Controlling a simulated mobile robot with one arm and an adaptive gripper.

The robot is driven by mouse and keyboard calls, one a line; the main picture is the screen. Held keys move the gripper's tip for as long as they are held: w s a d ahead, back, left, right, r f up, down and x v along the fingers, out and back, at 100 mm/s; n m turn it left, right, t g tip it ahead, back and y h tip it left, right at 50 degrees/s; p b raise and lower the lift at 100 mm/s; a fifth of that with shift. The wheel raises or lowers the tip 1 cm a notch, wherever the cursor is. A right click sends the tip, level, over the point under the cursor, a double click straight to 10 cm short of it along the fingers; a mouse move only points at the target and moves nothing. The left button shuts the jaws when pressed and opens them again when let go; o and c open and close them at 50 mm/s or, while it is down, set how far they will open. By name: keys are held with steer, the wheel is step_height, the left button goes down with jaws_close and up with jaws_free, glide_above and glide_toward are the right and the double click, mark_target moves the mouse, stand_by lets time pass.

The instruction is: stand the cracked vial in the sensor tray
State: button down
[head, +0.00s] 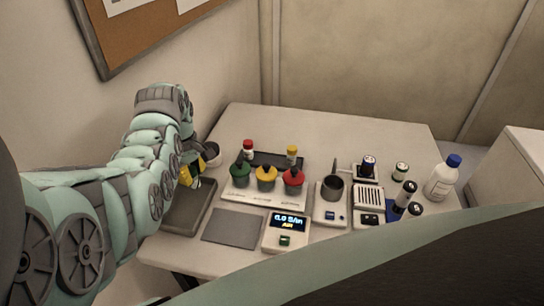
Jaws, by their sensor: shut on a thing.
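My gripper (196,180) is at the left of the table, low over the far end of a dark grey tray (186,216). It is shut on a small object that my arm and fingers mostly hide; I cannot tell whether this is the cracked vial. Yellow and black parts show at the gripper. No crack can be made out on any vial. A red-capped vial (248,149) and a yellow-capped vial (292,154) stand at a dark rack (270,160) in the middle. I cannot tell for sure which tray is the sensor tray.
A meter (286,231) and a flat grey mat (233,228) lie in front. Right are a dark cup (332,187), several dark vials and a blue-capped bottle (442,180).

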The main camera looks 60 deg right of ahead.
mark_target(190, 169)
steer(key=shift+d+f, duration=0.1)
steer(key=shift+f, duration=1)
steer(key=c, duration=0.8)
jaws_free()
steer(key=shift+f, duration=0.1)
steer(key=shift+o, duration=0.2)
step_height(190, 169, up, 10)
steer(key=shift+r+p, duration=0.25)
steer(key=shift+p, duration=0.9)
steer(key=shift+r+p, duration=0.85)
steer(key=shift+r, duration=0.05)
